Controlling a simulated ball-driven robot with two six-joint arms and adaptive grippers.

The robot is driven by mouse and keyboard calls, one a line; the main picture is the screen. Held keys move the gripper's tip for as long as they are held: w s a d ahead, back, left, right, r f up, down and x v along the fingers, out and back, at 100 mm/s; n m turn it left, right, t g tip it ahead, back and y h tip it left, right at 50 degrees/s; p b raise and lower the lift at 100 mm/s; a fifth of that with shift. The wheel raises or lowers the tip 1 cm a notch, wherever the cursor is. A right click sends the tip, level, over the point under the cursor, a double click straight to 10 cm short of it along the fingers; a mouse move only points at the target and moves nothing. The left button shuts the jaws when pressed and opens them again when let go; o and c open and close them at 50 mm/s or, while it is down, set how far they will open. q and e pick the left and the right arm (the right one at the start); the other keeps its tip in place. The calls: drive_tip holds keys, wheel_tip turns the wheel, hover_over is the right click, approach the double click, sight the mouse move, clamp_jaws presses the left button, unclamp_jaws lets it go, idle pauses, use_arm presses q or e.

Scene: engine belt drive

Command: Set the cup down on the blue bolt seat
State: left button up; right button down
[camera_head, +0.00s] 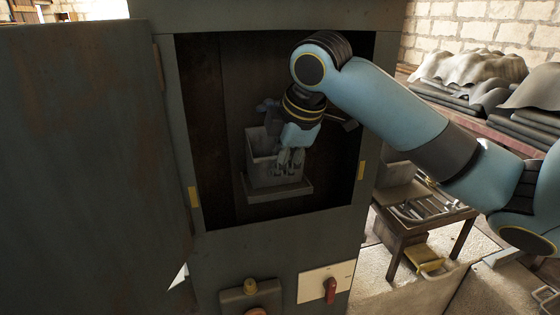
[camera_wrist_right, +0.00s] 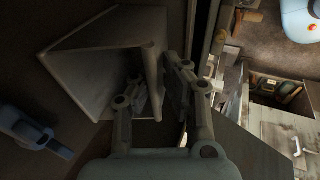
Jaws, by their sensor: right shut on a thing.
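A grey, square, open-topped box (camera_head: 260,168) sits inside the open cabinet, on or just above a small grey ledge (camera_head: 288,192). It is the only cup-like thing I see. My right gripper (camera_head: 290,160) reaches in from the right and is shut on the box's near-right wall. In the wrist view the right gripper (camera_wrist_right: 158,95) has one finger on each side of the box wall (camera_wrist_right: 152,70). A blue-grey fitting (camera_wrist_right: 30,130) shows at the left of the wrist view; I cannot tell whether it is the blue bolt seat. My left gripper is not in view.
The cabinet opening has a dark frame (camera_head: 280,222), and its open door (camera_head: 90,150) stands at the left. A red switch (camera_head: 330,290) is on the cabinet front below. A bench (camera_head: 425,215) with metal parts stands to the right.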

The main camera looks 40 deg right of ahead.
drive_tip(key=shift+f, duration=0.15)
drive_tip(key=c, duration=1.4)
unclamp_jaws()
drive_tip(key=shift+o, duration=0.2)
drive_tip(key=v, duration=1.2)
